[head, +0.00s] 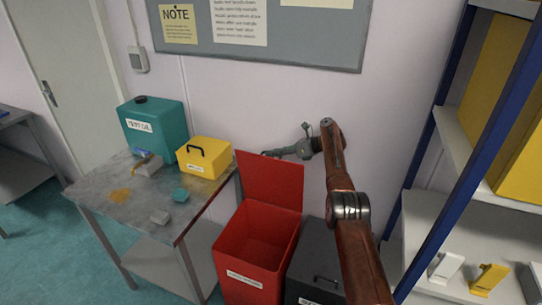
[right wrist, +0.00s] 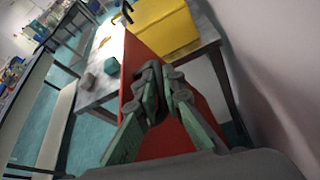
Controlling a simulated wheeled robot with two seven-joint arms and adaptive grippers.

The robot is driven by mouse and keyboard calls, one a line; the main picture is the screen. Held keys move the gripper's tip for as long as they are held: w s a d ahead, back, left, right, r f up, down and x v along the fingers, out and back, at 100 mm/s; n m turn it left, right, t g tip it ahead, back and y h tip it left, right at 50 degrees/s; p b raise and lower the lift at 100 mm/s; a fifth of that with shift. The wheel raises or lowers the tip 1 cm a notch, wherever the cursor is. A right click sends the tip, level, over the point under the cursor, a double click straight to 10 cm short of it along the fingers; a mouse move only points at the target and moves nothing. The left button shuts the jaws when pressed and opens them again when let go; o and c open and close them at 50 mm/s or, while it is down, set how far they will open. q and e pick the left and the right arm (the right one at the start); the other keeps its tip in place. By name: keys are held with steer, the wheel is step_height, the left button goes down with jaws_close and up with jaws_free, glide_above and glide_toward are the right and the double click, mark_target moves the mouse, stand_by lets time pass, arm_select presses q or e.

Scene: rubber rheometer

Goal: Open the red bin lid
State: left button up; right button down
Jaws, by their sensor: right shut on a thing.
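The red bin (head: 247,248) stands on the floor beside the metal table, and its inside shows. Its red lid (head: 272,180) stands upright at the back of the bin, near the wall. My right gripper (head: 272,154) is at the top edge of the lid, with my arm reaching over from the right. In the right wrist view, the gripper (right wrist: 155,80) is shut on the edge of the red lid (right wrist: 147,52), whose face runs down behind the fingers. The fingers hide part of the lid. My left gripper is not in view.
A dark bin (head: 315,262) stands right of the red bin, partly behind my arm. The metal table (head: 125,200) at left holds a yellow box (head: 207,162), a teal container (head: 152,127) and small blocks. A blue-framed shelf (head: 455,125) stands at right. The wall is close behind the lid.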

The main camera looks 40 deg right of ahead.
steer(key=shift+f, duration=0.25)
steer(key=c, duration=2.1)
jaws_free()
steer(key=shift+o, duration=0.3)
steer(key=shift+r, duration=0.1)
steer(key=shift+s+r, duration=0.1)
steer(key=shift+r, duration=0.1)
steer(key=shift+s+d+r, duration=0.35)
steer(key=shift+s, duration=0.05)
steer(key=v, duration=1)
steer(key=shift+s+d+f, duration=0.15)
steer(key=shift+s+d, duration=0.05)
steer(key=shift+d, duration=0.1)
